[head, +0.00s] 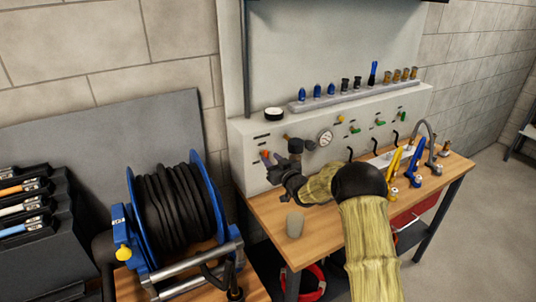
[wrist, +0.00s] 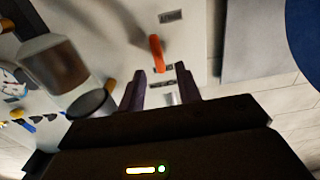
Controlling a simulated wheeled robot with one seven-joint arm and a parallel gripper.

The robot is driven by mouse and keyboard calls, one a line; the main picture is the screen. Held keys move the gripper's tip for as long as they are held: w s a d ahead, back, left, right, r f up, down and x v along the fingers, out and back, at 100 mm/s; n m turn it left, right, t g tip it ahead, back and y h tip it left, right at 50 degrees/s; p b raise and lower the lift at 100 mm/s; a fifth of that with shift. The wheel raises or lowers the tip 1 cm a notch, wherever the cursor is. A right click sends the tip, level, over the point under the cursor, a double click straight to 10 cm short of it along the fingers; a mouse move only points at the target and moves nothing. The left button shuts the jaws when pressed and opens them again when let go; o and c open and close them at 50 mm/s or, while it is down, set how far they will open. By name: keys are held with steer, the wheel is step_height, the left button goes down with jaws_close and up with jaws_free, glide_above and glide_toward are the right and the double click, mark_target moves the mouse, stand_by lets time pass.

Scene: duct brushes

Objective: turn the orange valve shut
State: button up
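The orange valve handle (wrist: 157,53) stands out from the pale panel in the wrist view, just beyond my fingertips and roughly in line with the gap between them. In the head view only a small orange bit of the valve (head: 265,153) shows at the panel's left, partly hidden by my fingers. My gripper (wrist: 161,83) is open, its two dark purple fingers apart with nothing between them. In the head view my gripper (head: 271,160) reaches close to the panel front. I cannot tell whether a finger touches the handle.
A clear-bowled cylinder (wrist: 62,66) hangs close left of my fingers in the wrist view. A round gauge (head: 325,137) and several green-handled valves line the panel (head: 245,140) rightward. A grey cup (head: 295,225) stands on the wooden bench (head: 262,207). A blue hose reel (head: 175,205) stands left.

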mark_target(267, 154)
steer(key=shift+p+x, duration=0.35)
steer(key=shift+x, duration=1.35)
jaws_close()
